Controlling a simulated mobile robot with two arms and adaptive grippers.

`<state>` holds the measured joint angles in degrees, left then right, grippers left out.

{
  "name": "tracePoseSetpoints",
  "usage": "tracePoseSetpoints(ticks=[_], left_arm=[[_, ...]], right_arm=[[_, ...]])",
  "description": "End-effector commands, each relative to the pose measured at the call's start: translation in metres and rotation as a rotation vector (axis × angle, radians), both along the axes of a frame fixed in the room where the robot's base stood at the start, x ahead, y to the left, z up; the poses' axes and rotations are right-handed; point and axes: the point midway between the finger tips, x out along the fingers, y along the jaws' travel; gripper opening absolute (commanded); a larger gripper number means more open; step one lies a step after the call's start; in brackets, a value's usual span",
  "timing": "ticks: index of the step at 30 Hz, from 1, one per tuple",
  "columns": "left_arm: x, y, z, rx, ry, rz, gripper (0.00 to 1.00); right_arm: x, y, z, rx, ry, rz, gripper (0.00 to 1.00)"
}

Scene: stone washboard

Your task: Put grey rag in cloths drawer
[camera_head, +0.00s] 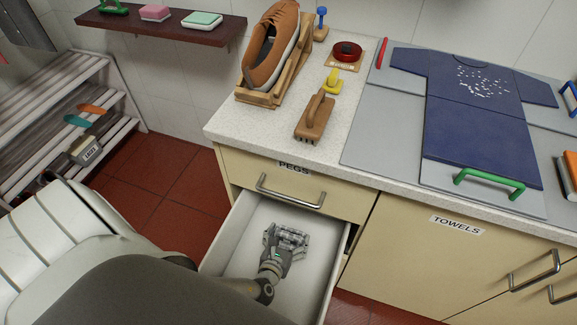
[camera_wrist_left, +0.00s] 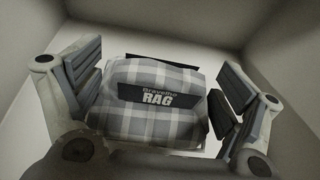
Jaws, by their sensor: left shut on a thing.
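The grey checked rag (camera_wrist_left: 160,117), with a dark label reading RAG, sits between the fingers of my left gripper (camera_wrist_left: 158,95) in the left wrist view. My left gripper (camera_head: 290,238) also shows in the head view, reaching down inside an open drawer (camera_head: 237,240) under the one labelled PEGS. It is shut on the rag. The drawer's white walls surround the gripper and rag. The open drawer's own label is not visible. I cannot tell whether the rag touches the drawer floor. My right gripper is not in view.
The closed PEGS drawer (camera_head: 296,195) is just above the open one. The counter holds a shoe on a wooden stand (camera_head: 268,62), a brown brush (camera_head: 315,117) and a blue shirt (camera_head: 470,110). A wall shelf (camera_head: 160,27) and white rack (camera_head: 50,100) stand left.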

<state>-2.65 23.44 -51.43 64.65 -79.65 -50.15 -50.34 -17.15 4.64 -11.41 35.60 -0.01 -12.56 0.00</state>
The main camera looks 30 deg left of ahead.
Motion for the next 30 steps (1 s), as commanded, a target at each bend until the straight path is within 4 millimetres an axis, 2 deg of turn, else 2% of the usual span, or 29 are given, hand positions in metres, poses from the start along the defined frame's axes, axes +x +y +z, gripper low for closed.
tracePoseSetpoints(ticks=[8, 9, 10, 22, 28, 30], left_arm=[[0.0, 0.0, -0.005, 0.0, 0.0, 0.0, 0.67], [0.0, 0.0, -0.005, 0.0, 0.0, 0.0, 0.95], [0.0, 0.0, -0.005, 0.0, 0.0, 0.0, 0.99], [0.0, 0.0, -0.004, 0.0, 0.0, 0.0, 1.0], [0.0, 0.0, 0.013, 0.0, -0.001, 0.0, 1.0], [-0.017, -0.004, 0.013, -0.003, 0.004, -0.001, 1.0]], right_arm=[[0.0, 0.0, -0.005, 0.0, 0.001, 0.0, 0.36], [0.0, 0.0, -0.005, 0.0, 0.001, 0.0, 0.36], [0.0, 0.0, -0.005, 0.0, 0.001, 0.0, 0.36], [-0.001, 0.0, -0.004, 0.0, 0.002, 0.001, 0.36], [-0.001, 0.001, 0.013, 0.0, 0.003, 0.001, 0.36], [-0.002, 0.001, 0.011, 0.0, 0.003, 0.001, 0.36]])
